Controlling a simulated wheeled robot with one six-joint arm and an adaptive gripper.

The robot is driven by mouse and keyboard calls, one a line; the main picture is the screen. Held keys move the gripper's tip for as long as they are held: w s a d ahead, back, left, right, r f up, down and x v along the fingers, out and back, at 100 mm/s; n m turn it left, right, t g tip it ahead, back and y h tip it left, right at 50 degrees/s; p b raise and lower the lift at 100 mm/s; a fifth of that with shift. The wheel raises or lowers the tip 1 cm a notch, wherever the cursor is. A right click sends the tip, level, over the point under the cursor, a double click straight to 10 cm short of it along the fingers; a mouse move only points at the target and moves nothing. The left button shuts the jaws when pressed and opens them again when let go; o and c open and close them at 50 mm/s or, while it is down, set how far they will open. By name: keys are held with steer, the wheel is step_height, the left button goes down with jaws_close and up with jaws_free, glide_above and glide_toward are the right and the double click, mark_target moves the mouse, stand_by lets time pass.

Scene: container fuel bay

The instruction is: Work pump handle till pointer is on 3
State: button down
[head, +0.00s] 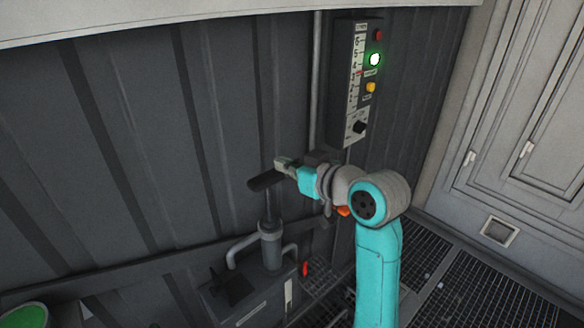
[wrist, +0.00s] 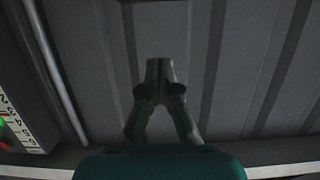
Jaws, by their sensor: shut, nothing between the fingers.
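The pump handle (head: 266,181) is a black crossbar on a thin rod that rises from the grey pump cylinder (head: 270,245). My gripper (head: 282,163) is shut and empty, at the handle's upper right end in the head view; I cannot tell whether it touches. In the wrist view my gripper (wrist: 160,68) has its fingertips together, with dark rounded shapes beside them that I cannot identify surely. The gauge panel (head: 348,100) has a vertical numbered scale. Its small red pointer (head: 360,72) stands around mid-scale; the exact number is too small to read.
The ribbed wall (head: 150,120) stands close behind the pump. A green-topped drum (head: 25,316) is at lower left.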

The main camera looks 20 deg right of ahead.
steer(key=x, duration=0.5)
glide_above(268, 191)
steer(key=s, duration=0.2)
steer(key=shift+w+d+f, duration=0.15)
steer(key=shift+f, duration=1.95)
steer(key=shift+f, duration=0.1)
step_height(268, 191, down, 12)
steer(key=shift+r, duration=0.1)
